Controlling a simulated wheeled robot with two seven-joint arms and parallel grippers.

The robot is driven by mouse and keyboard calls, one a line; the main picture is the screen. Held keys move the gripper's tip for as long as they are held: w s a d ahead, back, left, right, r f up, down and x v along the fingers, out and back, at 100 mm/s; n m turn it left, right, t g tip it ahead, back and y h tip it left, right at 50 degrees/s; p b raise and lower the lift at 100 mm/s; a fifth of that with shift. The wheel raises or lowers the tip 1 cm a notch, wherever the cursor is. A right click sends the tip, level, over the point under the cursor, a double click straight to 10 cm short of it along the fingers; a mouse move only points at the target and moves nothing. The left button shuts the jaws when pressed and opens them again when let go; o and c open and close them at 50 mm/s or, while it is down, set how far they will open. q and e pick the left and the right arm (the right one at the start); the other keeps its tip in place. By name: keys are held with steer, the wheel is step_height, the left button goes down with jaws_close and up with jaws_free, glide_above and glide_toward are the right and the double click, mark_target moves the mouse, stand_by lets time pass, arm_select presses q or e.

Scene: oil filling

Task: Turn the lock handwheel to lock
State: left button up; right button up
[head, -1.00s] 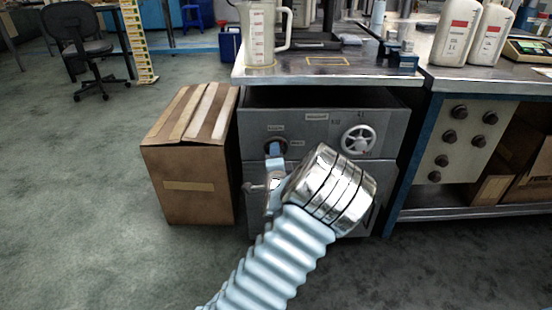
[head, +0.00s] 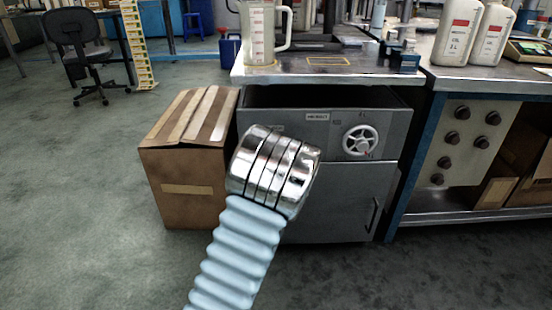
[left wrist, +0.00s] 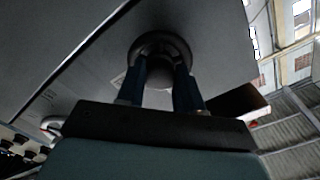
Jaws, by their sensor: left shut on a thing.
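A grey cabinet (head: 330,200) stands under the bench, and its upper front carries a white spoked handwheel (head: 360,141) on the right. A dark round knob (left wrist: 158,42) shows in the left wrist view. My left gripper (left wrist: 160,72) has its two blue fingers on either side of this knob and is shut on it. In the head view my silver wrist covers the left part of the upper front, hiding the knob and fingers. My right gripper is not in view.
A cardboard box (head: 187,165) stands left of the cabinet. A measuring jug (head: 259,32) and a small blue device (head: 403,57) stand on the bench top (head: 325,72). A panel with several dark knobs (head: 458,145) is to the right.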

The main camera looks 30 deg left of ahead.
arm_select(q)
steer(key=shift+f, duration=0.1)
stand_by(0.3)
steer(key=o, duration=1)
steer(key=shift+o, duration=0.2)
steer(key=p+v, duration=0.1)
steer(key=v, duration=1.3)
